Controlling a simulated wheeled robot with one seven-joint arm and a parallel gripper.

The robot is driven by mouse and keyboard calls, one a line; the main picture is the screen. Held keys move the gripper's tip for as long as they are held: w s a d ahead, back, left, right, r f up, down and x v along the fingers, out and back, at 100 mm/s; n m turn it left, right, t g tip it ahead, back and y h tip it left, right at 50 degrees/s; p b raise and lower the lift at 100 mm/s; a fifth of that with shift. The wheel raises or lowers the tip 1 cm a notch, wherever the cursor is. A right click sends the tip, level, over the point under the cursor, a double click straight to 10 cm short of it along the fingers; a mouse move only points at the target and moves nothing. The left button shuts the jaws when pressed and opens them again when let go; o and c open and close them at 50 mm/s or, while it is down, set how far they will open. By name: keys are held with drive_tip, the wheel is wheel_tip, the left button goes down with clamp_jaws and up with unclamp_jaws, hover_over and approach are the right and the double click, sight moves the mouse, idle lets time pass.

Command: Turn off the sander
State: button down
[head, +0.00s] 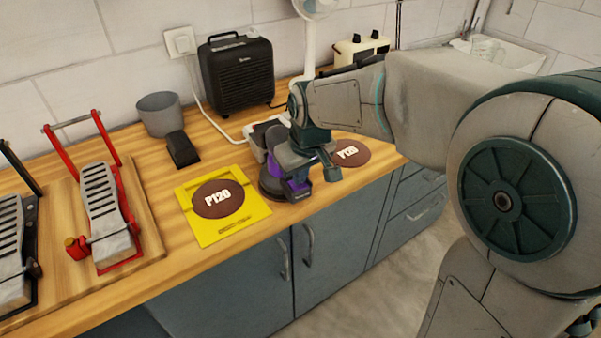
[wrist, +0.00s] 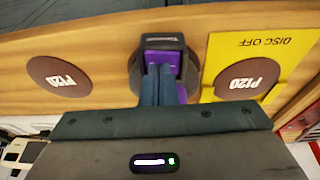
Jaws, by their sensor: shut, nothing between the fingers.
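The sander (head: 271,187), purple and dark with a round base, stands on the wooden bench near its front edge. It also shows in the wrist view (wrist: 162,43), with a dark block at its front end and purple behind. My gripper (head: 327,163) is over the sander, partly hiding it in the head view. In the wrist view my gripper (wrist: 163,72) has its fingers together with nothing between them, pointing at the purple part. I cannot tell whether the tips touch it. No switch or running light on the sander can be made out.
A yellow card (head: 208,235) with a brown P120 disc (head: 222,199) lies left of the sander; another P120 disc (head: 352,153) lies right. A dark block (head: 182,150), grey pot (head: 160,114) and black heater (head: 237,75) stand behind.

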wheel_tip(320, 180, up, 4)
drive_tip(key=p, duration=0.2)
drive_tip(key=shift+w+d+p, duration=0.1)
drive_tip(key=shift+d+p, duration=0.05)
drive_tip(key=shift+p, duration=0.2)
drive_tip(key=w+d+v, duration=0.1)
drive_tip(key=d+v, duration=0.1)
drive_tip(key=v, duration=0.7)
drive_tip(key=shift+r, duration=0.3)
drive_tip(key=shift+d, duration=0.15)
drive_tip(key=s+d+f+m, duration=0.3)
drive_tip(key=s+d+f, duration=0.2)
drive_tip(key=s, duration=0.3)
drive_tip(key=s+d+f+m+h, duration=0.1)
drive_tip(key=s+d+f+m, duration=0.3)
drive_tip(key=s+d, duration=0.3)
drive_tip(key=shift+s+d+f, duration=0.35)
drive_tip(key=shift+d+f, duration=0.45)
drive_tip(key=shift+f, duration=0.05)
